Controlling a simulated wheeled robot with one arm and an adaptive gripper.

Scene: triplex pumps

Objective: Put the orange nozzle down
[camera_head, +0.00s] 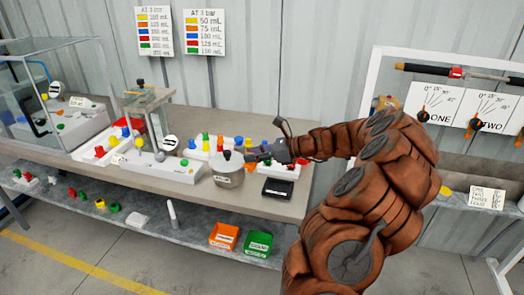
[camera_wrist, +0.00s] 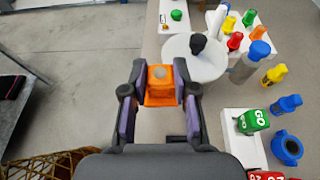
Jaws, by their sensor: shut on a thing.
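The orange nozzle (camera_wrist: 161,84) is held between the two fingers of my gripper (camera_wrist: 160,92) in the wrist view, with purple pads on either side of it. In the head view my gripper (camera_head: 262,152) is above the workbench (camera_head: 205,200), just right of a grey lidded pot (camera_head: 228,172). The nozzle is too small there to make out clearly. In the wrist view the pot's round white lid (camera_wrist: 181,66) with a black knob is just ahead and right of the nozzle. The nozzle's underside is hidden.
Several coloured nozzles (camera_wrist: 235,41) stand on a white block to the right. A green piece (camera_wrist: 252,121) and a blue ring (camera_wrist: 287,148) are nearer. A black tray (camera_head: 277,189) lies at the bench front. Orange (camera_head: 224,236) and green (camera_head: 259,243) bins stand on the lower shelf.

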